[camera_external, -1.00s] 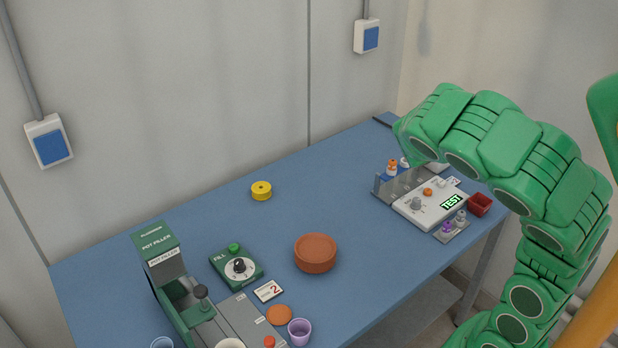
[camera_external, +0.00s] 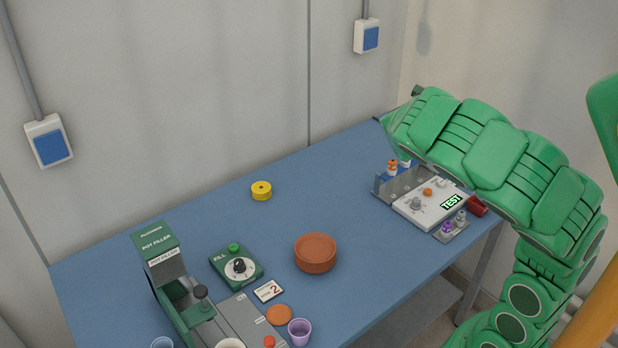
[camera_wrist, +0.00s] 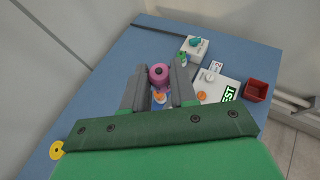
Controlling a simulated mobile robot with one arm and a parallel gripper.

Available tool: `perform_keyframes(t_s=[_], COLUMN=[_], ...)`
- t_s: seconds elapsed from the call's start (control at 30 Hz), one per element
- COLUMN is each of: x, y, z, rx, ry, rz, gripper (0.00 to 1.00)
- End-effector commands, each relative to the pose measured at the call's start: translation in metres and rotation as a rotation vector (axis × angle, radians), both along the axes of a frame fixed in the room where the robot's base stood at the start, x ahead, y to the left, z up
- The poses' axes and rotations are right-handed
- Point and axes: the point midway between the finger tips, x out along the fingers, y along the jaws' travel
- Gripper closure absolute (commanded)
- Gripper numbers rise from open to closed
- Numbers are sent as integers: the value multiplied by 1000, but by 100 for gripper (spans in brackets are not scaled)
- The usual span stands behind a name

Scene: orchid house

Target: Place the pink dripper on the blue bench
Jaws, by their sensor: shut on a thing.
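The pink dripper (camera_wrist: 159,76) is between the fingers of my gripper (camera_wrist: 158,82) in the wrist view. The gripper is shut on it. The blue bench (camera_external: 365,190) runs along the wall and fills much of the wrist view too (camera_wrist: 105,95). In the wrist view the dripper appears over the bench area beside the white test unit (camera_wrist: 213,84). Its height above the bench is hard to tell. In the external view my green arm hides the gripper and dripper.
The test unit (camera_external: 430,204), with small bottles around it, and a red bin (camera_wrist: 257,90) are at the bench's right end. A yellow ring (camera_external: 261,191), terracotta dish (camera_external: 315,254) and green pot filler (camera_external: 157,247) stand farther left. Bare bench lies between the ring and test unit.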

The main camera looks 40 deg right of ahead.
Motion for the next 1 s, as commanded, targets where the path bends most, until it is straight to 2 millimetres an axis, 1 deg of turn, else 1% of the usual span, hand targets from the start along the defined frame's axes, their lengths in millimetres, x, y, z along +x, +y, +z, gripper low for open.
perform_keyframes(t_s=[0.17,0.3,0.4,0.6,0.77,1.0], x=[39,74,94,127,150,180], y=[24,51,69,104,133,185], z=[1,3,5,8,9,12], rx=[-4,-2,-2,-1,1,4], ry=[1,0,1,-1,0,-2], rz=[128,258,343,494,616,815], gripper=[100,100,100,100,100,100])
